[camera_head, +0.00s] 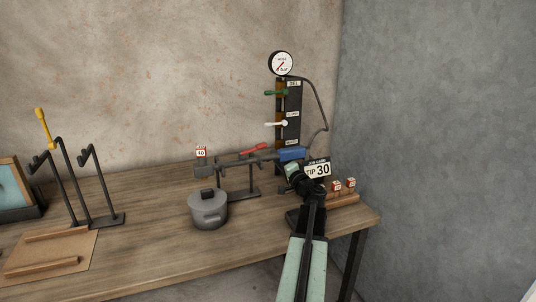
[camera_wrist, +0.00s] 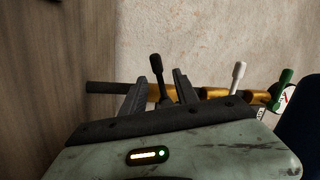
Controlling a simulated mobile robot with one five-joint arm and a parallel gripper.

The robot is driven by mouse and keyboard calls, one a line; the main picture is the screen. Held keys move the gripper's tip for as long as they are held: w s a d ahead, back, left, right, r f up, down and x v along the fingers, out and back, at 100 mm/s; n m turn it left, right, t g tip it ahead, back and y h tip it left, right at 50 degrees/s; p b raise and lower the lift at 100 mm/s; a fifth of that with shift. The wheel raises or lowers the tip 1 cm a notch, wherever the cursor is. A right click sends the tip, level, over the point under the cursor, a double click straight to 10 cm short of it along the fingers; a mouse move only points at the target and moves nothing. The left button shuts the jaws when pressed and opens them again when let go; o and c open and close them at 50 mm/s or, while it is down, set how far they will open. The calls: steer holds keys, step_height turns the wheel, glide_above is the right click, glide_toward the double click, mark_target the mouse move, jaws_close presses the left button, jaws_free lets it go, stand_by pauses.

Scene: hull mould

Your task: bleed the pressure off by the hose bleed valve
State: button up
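A dark panel (camera_head: 294,105) against the wall carries a round white gauge (camera_head: 281,63), a green lever (camera_head: 270,93) and a white lever (camera_head: 274,123). The gauge reading is too small to tell. In the wrist view a black-handled lever (camera_wrist: 157,66) stands on the brass pipe, below the white lever (camera_wrist: 238,70) in panel order; I take it as the hose bleed valve. My gripper (camera_wrist: 159,76) is open, with its fingers on either side of the black handle and gaps showing. In the head view the black lever cannot be made out behind my arm and a blue block (camera_head: 292,154).
A bar with a red lever (camera_head: 254,149) rests on a stand left of my arm. A grey pot (camera_head: 208,208) stands before it. A "TIP 30" card (camera_head: 318,170) and small numbered blocks (camera_head: 337,187) are at right. A black rack (camera_head: 82,180) is at left.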

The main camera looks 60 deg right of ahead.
steer(key=x, duration=0.5)
steer(key=shift+w+d+p, duration=0.15)
steer(key=shift+w+p, duration=0.05)
steer(key=shift+p, duration=0.1)
jaws_close()
stand_by(1.0)
